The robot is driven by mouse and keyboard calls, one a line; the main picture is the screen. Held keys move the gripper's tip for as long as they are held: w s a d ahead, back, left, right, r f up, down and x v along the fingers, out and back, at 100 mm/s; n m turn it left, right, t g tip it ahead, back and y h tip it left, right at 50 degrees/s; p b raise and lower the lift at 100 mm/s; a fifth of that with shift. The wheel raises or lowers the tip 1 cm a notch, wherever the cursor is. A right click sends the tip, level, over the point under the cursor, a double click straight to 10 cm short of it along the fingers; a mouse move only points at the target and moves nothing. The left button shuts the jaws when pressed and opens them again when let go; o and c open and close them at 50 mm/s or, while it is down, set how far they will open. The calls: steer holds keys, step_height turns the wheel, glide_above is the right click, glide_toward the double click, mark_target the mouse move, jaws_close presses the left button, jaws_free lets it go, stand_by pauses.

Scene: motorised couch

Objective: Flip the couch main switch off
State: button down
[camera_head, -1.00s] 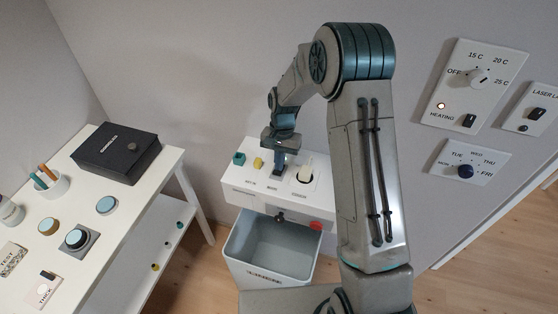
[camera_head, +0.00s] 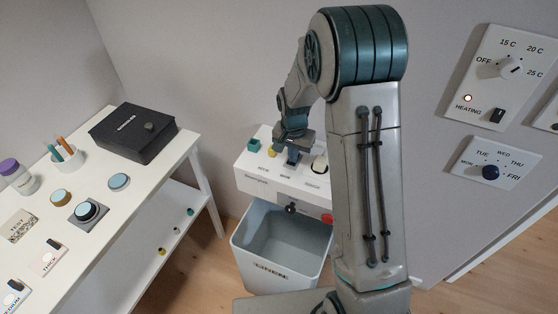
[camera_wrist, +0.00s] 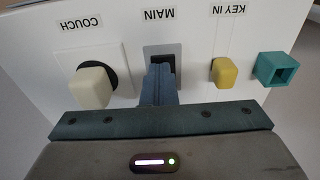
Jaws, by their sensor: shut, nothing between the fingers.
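The main switch (camera_wrist: 160,51) is a dark rocker in a grey plate under the label MAIN on the white control box (camera_head: 250,181). My gripper (camera_wrist: 160,72) is shut and empty, its fingertips right at the switch and covering much of it. I cannot tell whether they touch it or which way the rocker is tilted. In the head view my gripper (camera_head: 292,160) points down over the middle of the box top.
A white couch knob (camera_wrist: 91,87) sits on one side of the switch. A yellow key (camera_wrist: 224,72) and a teal square piece (camera_wrist: 275,69) are on the other. A grey linen bin (camera_head: 262,268) stands in front. A table (camera_head: 190,140) is at left, wall panels (camera_head: 497,75) at right.

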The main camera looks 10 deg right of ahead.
steer(key=shift+s+a+f+b, duration=0.15)
steer(key=shift+s+f+b, duration=0.15)
steer(key=shift+s+f, duration=0.3)
steer(key=shift+w, duration=0.2)
steer(key=shift+w+d+r, duration=0.15)
steer(key=shift+w+d, duration=0.1)
steer(key=shift+w, duration=0.1)
steer(key=shift+r, duration=0.25)
step_height(320, 180, up, 14)
steer(key=p, duration=0.2)
steer(key=s+d+r+n+t, duration=0.1)
steer(key=s+r+n, duration=0.1)
steer(key=s, duration=1)
steer(key=s+d+r+n+t, duration=0.1)
steer(key=s+n, duration=0.3)
steer(key=s, duration=0.9)
steer(key=shift+r, duration=0.9)
